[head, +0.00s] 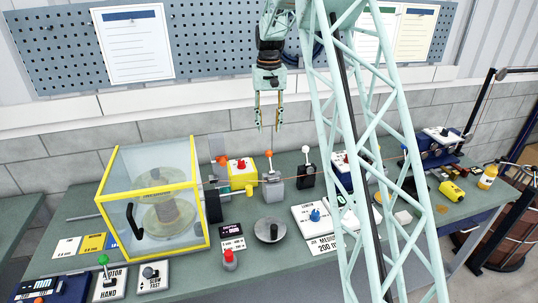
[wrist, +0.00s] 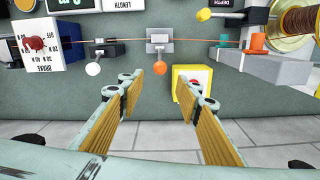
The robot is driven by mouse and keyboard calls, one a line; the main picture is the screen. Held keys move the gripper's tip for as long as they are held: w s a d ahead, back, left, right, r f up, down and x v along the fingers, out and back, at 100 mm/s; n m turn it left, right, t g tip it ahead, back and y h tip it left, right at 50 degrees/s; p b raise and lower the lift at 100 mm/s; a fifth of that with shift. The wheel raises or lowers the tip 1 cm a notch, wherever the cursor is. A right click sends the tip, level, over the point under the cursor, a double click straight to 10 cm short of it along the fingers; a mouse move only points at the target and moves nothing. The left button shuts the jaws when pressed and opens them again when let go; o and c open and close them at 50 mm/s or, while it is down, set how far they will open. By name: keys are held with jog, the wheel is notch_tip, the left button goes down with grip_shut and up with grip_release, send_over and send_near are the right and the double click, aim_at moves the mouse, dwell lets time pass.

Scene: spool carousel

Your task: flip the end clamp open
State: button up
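No label in view reads end clamp, so I cannot tell for sure which fixture it is. A grey block with an orange ball lever (head: 272,188) stands on the bench, and the copper wire runs to it. It also shows in the wrist view (wrist: 160,44), just beyond my fingertips. A black block with a white ball lever (head: 306,176) stands to its right, and shows left of it in the wrist view (wrist: 106,50). Both levers stick up in the head view. My gripper (head: 267,128) is open and empty, above and behind the blocks. It also shows in the wrist view (wrist: 163,88).
A yellow box with a red button (head: 242,178) is close by. The yellow-framed spool enclosure (head: 205,225) stands at left. A brake box (wrist: 38,40) is at left in the wrist view. A round metal dish (head: 270,231) sits in front. The grey wall (head: 200,130) runs behind.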

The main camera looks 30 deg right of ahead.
aim_at(269, 152)
jog(key=shift+f, duration=0.1)
jog(key=shift+f+p, duration=0.35)
jog(key=shift+f, duration=6.45)
jog(key=shift+c, duration=0.5)
grip_shut()
